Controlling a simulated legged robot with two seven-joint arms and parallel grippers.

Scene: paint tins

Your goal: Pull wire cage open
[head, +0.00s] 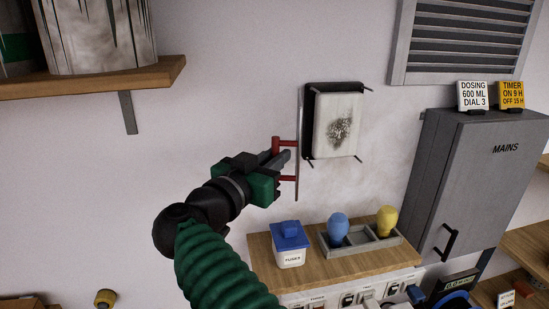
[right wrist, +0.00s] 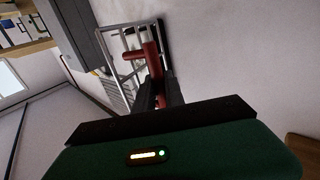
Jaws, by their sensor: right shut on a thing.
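The wire cage (head: 298,120) shows in the head view as a thin grey upright edge, seen nearly edge-on. It stands at the left side of a black wall frame (head: 308,108) that surrounds a white, soot-stained panel (head: 338,125). The cage's red handle (head: 289,178) faces left. My right gripper (head: 282,157) is shut on this handle. In the right wrist view, the fingers (right wrist: 163,92) close on the red handle (right wrist: 150,60), with the cage's grey bars (right wrist: 128,68) behind. My left gripper is out of view.
Below is a wooden shelf (head: 262,249) with a blue-lidded fuse tub (head: 290,252), a blue bulb (head: 338,227) and a yellow bulb (head: 386,220). A grey mains cabinet (head: 470,180) stands right. A tin shelf (head: 120,78) is upper left. The wall left of the cage is bare.

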